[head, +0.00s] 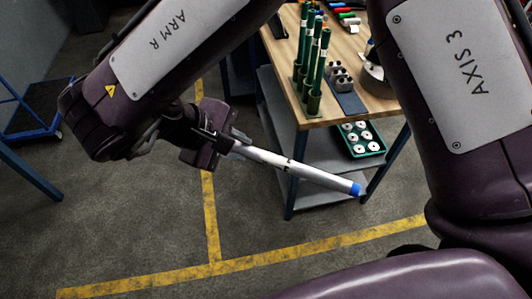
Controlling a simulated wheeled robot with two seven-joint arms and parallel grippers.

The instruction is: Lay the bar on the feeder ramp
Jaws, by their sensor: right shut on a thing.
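The bar (322,177) is a slim, silvery rod with a blue end cap and a dark mark near its middle. My right gripper (228,147) is shut on the end of the bar away from the blue cap. The bar slants down to the right, and its blue end shows in front of the workbench's lower part. My left gripper is not in view.
A wooden-topped workbench (345,112) holds green upright tubes (310,70), grey metal blocks (340,78) and coloured items at the back. A blue-framed cart (28,122) stands left. Yellow lines (212,225) cross open floor.

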